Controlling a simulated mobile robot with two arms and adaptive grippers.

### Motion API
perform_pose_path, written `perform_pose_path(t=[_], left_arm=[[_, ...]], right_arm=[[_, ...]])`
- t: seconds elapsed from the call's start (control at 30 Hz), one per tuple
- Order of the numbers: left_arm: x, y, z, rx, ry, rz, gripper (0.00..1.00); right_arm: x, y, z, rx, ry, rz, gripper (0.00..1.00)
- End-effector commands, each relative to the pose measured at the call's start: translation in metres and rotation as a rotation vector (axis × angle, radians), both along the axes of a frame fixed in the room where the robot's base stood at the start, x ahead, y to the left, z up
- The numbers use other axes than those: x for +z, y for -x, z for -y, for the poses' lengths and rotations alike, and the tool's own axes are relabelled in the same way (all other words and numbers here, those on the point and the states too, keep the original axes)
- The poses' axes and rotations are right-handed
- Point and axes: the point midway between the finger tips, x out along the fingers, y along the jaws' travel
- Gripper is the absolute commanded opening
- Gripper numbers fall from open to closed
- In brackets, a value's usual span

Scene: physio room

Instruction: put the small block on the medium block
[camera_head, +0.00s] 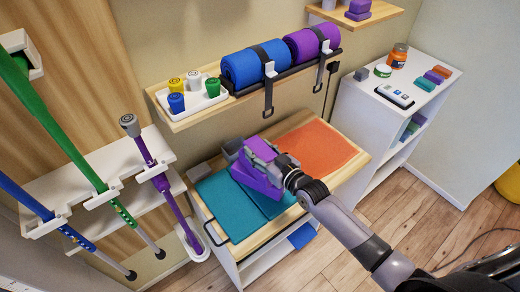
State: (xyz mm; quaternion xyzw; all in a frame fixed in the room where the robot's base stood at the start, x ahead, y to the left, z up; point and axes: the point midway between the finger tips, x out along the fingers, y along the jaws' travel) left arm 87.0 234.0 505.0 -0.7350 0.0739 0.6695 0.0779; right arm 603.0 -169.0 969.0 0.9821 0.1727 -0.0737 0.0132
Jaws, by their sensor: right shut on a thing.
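My right gripper (257,155) comes in from the lower right and is over the middle of the wooden-topped cart (338,178). It is shut on a purple block, mostly hidden by the grey fingers. A larger purple block (260,184) shows just below the gripper, over the teal mats. I cannot tell whether the held block touches it, nor which is the small or the medium block. My left gripper is not in view.
Teal mats (228,210) and an orange mat (318,150) cover the cart top. Above it a wall shelf (180,124) holds blue and purple rolls (254,66). Coloured poles (165,185) hang at left. A white cabinet (395,118) with small items stands at right.

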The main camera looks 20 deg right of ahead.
Motion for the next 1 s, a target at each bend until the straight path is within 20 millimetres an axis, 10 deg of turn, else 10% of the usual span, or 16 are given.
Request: perform_pose_path(t=[0.17, 0.2, 0.47, 1.0], left_arm=[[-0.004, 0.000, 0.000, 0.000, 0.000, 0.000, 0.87], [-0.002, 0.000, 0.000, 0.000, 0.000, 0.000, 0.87], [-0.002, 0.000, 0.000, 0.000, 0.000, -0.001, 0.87], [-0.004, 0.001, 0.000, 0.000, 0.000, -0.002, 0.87]], right_arm=[[-0.004, 0.000, 0.000, 0.000, -0.001, 0.000, 0.18], [-0.003, 0.000, 0.000, 0.000, -0.001, 0.000, 0.49], [-0.003, 0.000, 0.000, 0.000, -0.001, 0.000, 0.66], [0.001, 0.021, 0.007, 0.000, -0.002, -0.002, 0.66]])
